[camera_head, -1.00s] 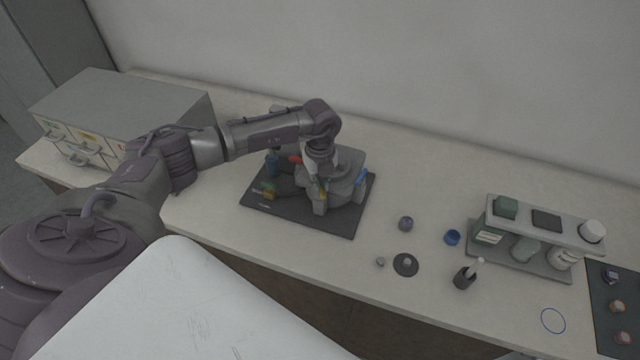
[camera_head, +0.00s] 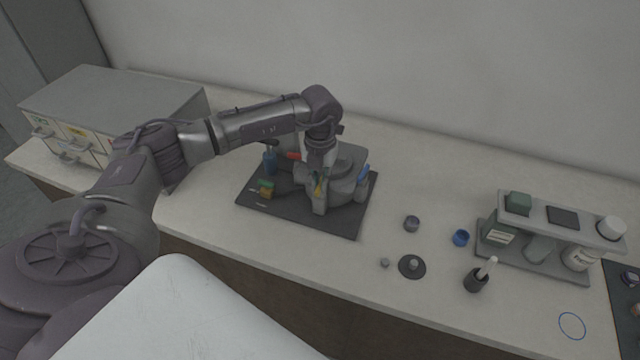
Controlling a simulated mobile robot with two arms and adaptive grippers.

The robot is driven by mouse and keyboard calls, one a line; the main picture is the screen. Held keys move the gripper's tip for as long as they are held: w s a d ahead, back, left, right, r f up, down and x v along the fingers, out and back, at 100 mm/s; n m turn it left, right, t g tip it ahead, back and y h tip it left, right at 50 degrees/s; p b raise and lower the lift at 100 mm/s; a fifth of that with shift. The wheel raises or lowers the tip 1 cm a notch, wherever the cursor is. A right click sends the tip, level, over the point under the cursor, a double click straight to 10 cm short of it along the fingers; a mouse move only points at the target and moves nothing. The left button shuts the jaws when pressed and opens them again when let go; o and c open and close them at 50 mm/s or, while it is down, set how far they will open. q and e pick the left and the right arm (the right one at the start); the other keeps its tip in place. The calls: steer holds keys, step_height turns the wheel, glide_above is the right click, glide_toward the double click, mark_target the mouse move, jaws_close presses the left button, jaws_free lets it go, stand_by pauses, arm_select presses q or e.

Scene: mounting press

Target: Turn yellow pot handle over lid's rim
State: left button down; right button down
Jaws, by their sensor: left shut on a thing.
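The mounting press (camera_head: 345,185) is a grey machine standing on a dark mat (camera_head: 290,217). Its colored handles show around it: a blue one (camera_head: 364,174) at the right, a red one (camera_head: 293,156) at the back left, and a small yellow part (camera_head: 317,188) at the front. My left gripper (camera_head: 318,180) points down at the press's front, shut on the yellow handle as far as I can see. Its fingertips are small and partly merged with the press. The lid's rim is hard to make out under the gripper. My right gripper is out of view.
A green and yellow block (camera_head: 267,187) and a blue bottle (camera_head: 270,161) stand on the mat's left. A drawer cabinet (camera_head: 110,105) is at far left.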

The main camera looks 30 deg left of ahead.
mark_target(320, 183)
arm_select(q)
steer(key=shift+m, duration=0.4)
steer(key=c, duration=1.2)
jaws_free()
step_height(320, 183, up, 12)
